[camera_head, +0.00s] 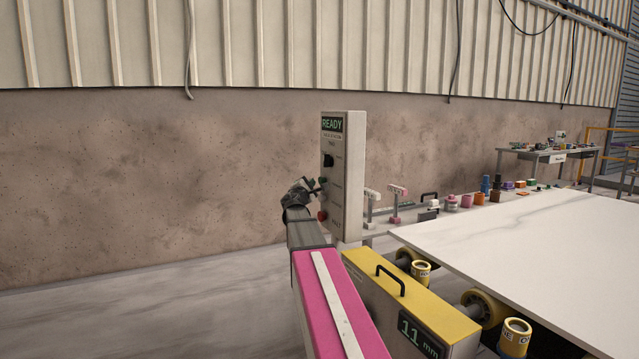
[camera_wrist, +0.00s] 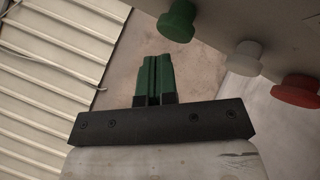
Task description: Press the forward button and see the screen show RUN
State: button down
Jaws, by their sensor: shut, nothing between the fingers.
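The control box (camera_head: 347,180) stands upright at the middle of the head view. Its screen (camera_head: 332,124) reads READY. A black knob (camera_head: 328,160) sits below the screen, with a green button (camera_head: 323,181) and a red button (camera_head: 321,216) further down. I cannot read which is forward. My gripper (camera_wrist: 152,58) is shut and empty, its green fingertips near the darker green button, with no contact visible. It also shows beside the box (camera_head: 310,187).
A yellow machine housing (camera_head: 410,300) with a handle and an 11 mm display stands right of my arm. A white stone slab (camera_head: 540,235) lies on rollers at right. Small clamps and tins line the bench behind. The wall (camera_head: 130,180) is at the back; floor at left is clear.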

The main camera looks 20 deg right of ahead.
jog(key=shift+d, duration=0.15)
jog(key=shift+d, duration=0.2)
jog(key=shift+d, duration=0.55)
dwell(0.8)
jog(key=shift+a, duration=0.95)
jog(key=a, duration=0.5)
jog(key=shift+s, duration=0.1)
dwell(0.4)
dwell(0.5)
